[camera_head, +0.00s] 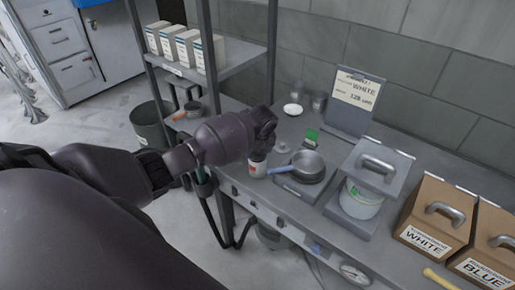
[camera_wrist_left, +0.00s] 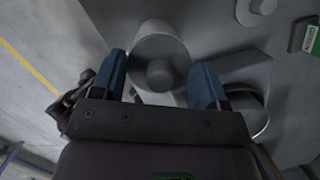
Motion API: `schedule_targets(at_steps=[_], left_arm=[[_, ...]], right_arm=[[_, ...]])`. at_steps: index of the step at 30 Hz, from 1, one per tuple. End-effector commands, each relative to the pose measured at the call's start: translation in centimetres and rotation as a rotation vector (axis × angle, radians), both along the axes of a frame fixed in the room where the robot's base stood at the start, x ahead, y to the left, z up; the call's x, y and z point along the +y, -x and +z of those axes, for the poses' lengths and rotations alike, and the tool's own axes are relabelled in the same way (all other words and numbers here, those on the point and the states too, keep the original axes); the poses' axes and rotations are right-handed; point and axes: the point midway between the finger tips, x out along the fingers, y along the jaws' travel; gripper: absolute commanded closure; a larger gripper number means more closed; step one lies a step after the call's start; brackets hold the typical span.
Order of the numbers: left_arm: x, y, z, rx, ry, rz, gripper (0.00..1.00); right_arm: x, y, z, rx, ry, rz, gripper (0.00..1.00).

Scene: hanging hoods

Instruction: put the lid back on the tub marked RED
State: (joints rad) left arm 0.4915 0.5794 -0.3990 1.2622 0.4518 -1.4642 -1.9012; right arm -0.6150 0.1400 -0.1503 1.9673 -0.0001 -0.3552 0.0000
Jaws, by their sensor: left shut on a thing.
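My left gripper (camera_head: 262,150) reaches down over the front left of the bench. I cannot tell whether the lid touches the tub. Another pale knobbed lid (camera_head: 283,148) lies on the bench behind; it also shows in the wrist view (camera_wrist_left: 257,7). My right gripper is out of view.
Further right are a white tub (camera_head: 360,200) under a handled grey hood and boxes marked WHITE (camera_head: 424,240) and BLUE (camera_head: 485,275). A shelf post (camera_head: 208,60) rises on the left.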

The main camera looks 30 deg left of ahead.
Motion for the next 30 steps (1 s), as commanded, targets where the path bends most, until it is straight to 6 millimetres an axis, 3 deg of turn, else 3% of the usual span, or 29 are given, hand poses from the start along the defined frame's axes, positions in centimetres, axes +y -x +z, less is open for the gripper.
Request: schedule_targets(at_steps=[16, 30], left_arm=[[-0.01, 0.00, 0.06, 0.000, 0.000, 0.000, 0.54], [-0.01, 0.01, 0.10, 0.001, -0.001, 0.000, 0.54]], right_arm=[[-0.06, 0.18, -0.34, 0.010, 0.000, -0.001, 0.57], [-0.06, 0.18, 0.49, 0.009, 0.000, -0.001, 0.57]])
